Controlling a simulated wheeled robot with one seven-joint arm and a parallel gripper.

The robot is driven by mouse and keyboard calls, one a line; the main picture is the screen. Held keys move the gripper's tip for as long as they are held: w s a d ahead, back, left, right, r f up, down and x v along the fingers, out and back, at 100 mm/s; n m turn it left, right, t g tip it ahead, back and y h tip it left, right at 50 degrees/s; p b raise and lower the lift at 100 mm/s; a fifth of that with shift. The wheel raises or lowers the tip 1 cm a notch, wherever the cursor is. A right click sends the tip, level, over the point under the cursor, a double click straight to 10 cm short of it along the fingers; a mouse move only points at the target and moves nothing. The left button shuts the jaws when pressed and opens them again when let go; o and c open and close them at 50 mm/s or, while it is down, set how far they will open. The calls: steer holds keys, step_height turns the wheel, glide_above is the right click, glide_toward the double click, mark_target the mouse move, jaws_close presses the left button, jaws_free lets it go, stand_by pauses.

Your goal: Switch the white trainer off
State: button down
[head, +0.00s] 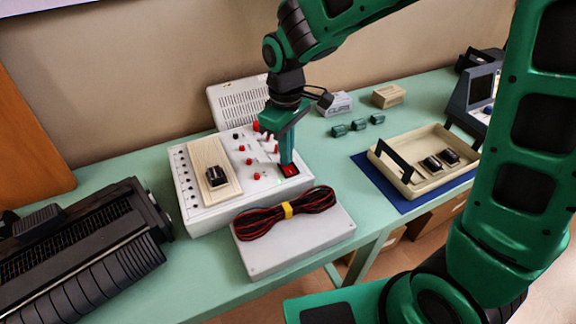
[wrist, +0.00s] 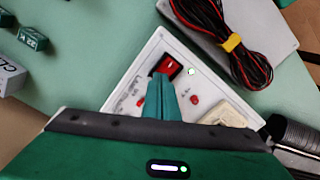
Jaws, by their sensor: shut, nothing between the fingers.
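The white trainer (head: 205,212) stands on the green table with its lid raised at the back. Its red rocker switch (head: 290,170) sits at the right front corner of the panel; it also shows in the wrist view (wrist: 168,67). A small light (wrist: 191,71) beside the switch glows pale green. My gripper (head: 287,160) is shut and empty, pointing down with its fingertips at the switch. In the wrist view the fingertips (wrist: 160,78) overlap the near edge of the switch; I cannot tell whether they touch it.
A grey box (head: 290,250) with a red-black cable bundle (head: 285,212) lies in front of the trainer. A beige tray (head: 405,187) on a blue mat stands to the right. Small green blocks (head: 358,125) lie behind. A black ribbed device (head: 85,250) fills the left.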

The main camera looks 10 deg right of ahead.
step_height(320, 180, up, 7)
stand_by(0.9)
stand_by(0.4)
steer(key=s+d+r+m, duration=0.1)
steer(key=s+d+m, duration=0.25)
steer(key=d, duration=0.65)
steer(key=s+d+r+m, duration=0.1)
steer(key=s+d+m, duration=0.25)
steer(key=d, duration=0.65)
steer(key=s+d+f+m, duration=0.2)
steer(key=s+d+m, duration=0.6)
steer(key=s+d, duration=0.3)
steer(key=s, duration=0.4)
steer(key=shift+s+f, duration=0.25)
steer(key=shift+f, duration=0.1)
